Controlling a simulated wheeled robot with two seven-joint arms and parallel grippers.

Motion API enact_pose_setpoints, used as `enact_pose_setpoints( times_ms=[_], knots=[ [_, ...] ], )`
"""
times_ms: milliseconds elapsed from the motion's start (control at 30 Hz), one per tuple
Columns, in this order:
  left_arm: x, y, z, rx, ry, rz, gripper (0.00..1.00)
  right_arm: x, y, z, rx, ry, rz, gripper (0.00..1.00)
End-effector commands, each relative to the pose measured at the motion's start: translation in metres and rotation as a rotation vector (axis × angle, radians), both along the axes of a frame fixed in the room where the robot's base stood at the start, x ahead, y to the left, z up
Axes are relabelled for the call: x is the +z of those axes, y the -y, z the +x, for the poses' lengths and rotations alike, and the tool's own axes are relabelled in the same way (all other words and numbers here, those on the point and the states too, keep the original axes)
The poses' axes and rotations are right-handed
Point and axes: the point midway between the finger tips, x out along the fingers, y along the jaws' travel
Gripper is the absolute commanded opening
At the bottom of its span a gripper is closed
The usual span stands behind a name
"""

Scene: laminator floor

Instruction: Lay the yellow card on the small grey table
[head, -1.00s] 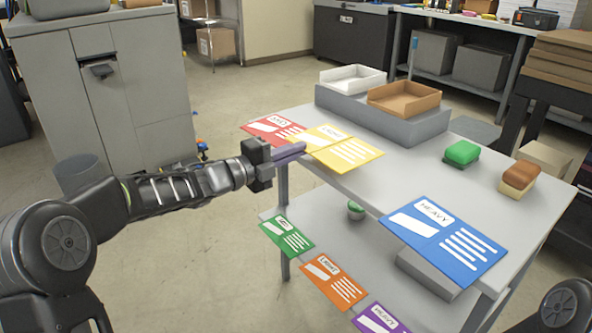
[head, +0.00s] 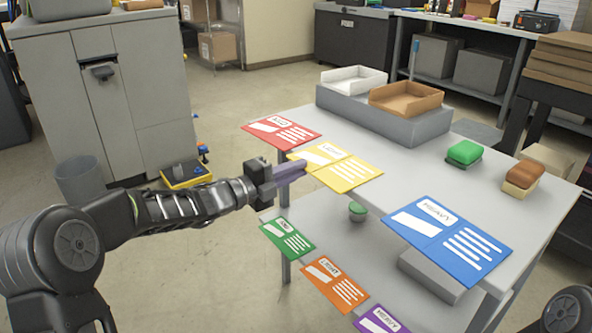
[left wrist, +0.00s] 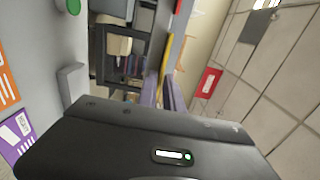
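The yellow card (head: 343,169), with white label and lines, is at the left edge of a grey table (head: 410,160) with a lower shelf. Its left part juts past the tabletop edge. I cannot tell whether it touches the top or hovers just above. My left gripper (head: 291,172), with purple fingers, is shut on the card's left edge. In the left wrist view the yellow card (left wrist: 169,62) shows as a thin strip by the fingers (left wrist: 163,92). I cannot tell whether this table is the small grey one. My right gripper is out of view.
A red card (head: 282,131) and a blue card (head: 447,235) lie on the tabletop. Green (head: 287,239), orange (head: 333,286) and purple cards lie on the lower shelf. Two trays stand on a grey riser (head: 385,120) behind.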

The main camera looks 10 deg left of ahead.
Motion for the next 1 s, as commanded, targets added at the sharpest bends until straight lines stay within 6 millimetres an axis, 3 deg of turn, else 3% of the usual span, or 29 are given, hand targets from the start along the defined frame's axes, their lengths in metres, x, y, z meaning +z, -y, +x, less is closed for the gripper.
enact_pose_setpoints(
  times_ms=[167, 533, 667, 1000],
  knots=[
    [0.0, 0.0, 0.0, 0.0, 0.0, 0.0, 0.24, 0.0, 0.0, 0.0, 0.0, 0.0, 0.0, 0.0],
    [0.004, -0.002, -0.001, 0.001, -0.001, 0.001, 0.24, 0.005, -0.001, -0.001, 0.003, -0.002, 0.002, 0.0],
    [0.004, -0.013, -0.013, 0.003, -0.001, 0.001, 0.24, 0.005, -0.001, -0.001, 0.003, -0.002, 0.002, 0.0],
    [0.004, -0.057, -0.067, 0.003, -0.001, 0.001, 0.24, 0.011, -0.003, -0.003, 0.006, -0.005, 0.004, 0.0]
  ],
)
